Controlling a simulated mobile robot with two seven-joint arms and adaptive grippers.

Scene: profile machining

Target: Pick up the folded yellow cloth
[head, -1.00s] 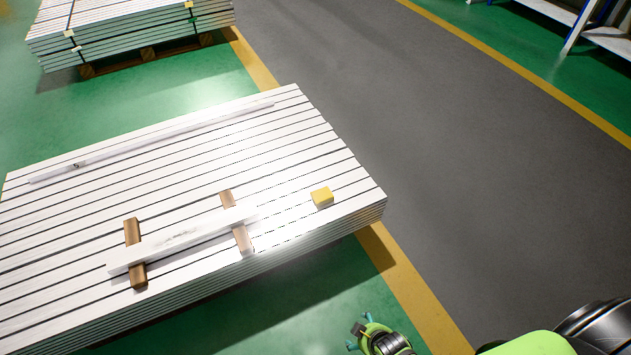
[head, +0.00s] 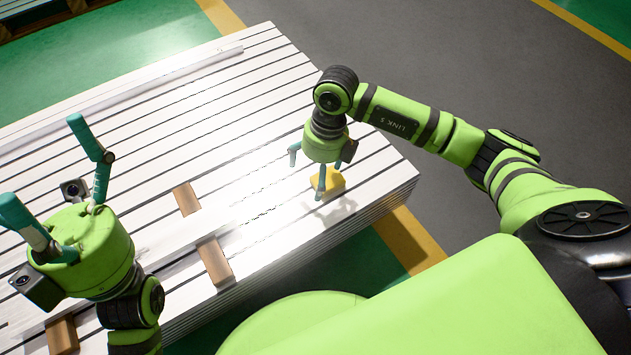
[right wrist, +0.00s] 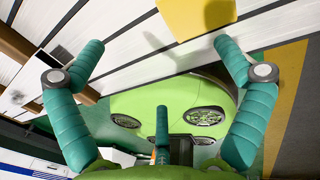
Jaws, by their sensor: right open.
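The folded yellow cloth (head: 331,181) lies on the white stack of profiles near its right corner and looks like a small block. It is partly hidden behind a finger of my right gripper (head: 320,174). That gripper is open, pointing down just above the cloth. In the right wrist view the cloth (right wrist: 195,15) is at the top edge, cut off, beyond the spread fingertips of the right gripper (right wrist: 160,50), with nothing between them. My left gripper (head: 45,165) is at the lower left over the stack, fingers spread upward, open and empty.
The stack of white profiles (head: 275,75) fills the middle. Brown wooden blocks (head: 186,199) lie on it, with a loose pale profile (head: 160,238) across them. Another long profile (head: 150,80) lies at the back. Grey floor (head: 450,60) is clear to the right.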

